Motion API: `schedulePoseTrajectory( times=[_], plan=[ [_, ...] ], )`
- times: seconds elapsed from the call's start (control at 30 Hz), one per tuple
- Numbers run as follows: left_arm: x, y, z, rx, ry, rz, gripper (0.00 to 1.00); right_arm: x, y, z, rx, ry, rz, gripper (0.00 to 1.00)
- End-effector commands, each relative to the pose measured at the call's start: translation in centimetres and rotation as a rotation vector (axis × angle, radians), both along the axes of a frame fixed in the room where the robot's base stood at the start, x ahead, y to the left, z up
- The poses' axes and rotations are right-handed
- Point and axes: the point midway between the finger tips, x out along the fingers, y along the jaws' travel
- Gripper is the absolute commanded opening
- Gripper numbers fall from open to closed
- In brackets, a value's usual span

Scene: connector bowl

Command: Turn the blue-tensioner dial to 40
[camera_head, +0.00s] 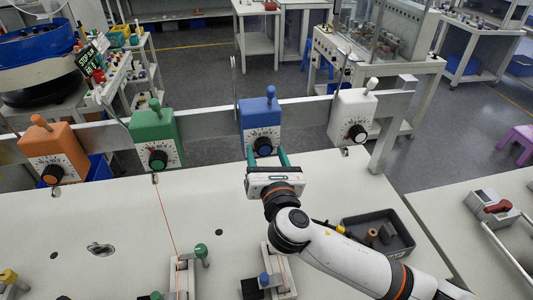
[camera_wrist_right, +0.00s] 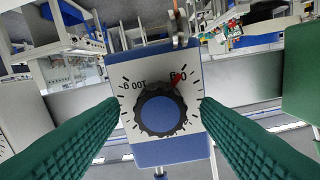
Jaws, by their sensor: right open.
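The blue tensioner (camera_head: 260,112) is mounted on the grey rail, with a blue lever on top and a white scale face. Its black dial with a blue cap (camera_head: 263,147) faces me. In the right wrist view the dial (camera_wrist_right: 159,110) sits centred between the green fingers, and its red pointer (camera_wrist_right: 177,79) points to the upper right, near numerals I cannot read surely. My right gripper (camera_head: 267,158) is open, one finger on each side of the dial, with visible gaps in the right wrist view. My left gripper is not in view.
Orange (camera_head: 52,148), green (camera_head: 156,135) and white (camera_head: 352,114) tensioners share the rail (camera_head: 207,122). A dark tray (camera_head: 400,246) with small parts lies right of my right arm. A red thread runs down the table from below the green tensioner.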

Motion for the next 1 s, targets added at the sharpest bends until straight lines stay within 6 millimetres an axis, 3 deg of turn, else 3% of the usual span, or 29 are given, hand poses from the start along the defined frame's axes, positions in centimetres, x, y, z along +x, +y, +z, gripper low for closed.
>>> schedulePoseTrajectory(
  times=[0.17, 0.43, 0.77, 1.0],
  plan=[
    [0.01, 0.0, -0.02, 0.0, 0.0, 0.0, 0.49, -0.01, 0.0, -0.01, 0.001, 0.0, 0.0, 0.57],
    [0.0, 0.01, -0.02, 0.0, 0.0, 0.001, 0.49, -0.03, -0.02, -0.01, 0.001, 0.0, 0.0, 0.13],
    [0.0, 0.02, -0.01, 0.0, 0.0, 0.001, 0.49, -0.04, -0.05, -0.07, 0.043, 0.01, -0.002, 0.13],
    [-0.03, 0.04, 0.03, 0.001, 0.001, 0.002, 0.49, -0.08, 0.03, -0.08, 0.184, 0.04, 0.0, 0.13]
  ],
)
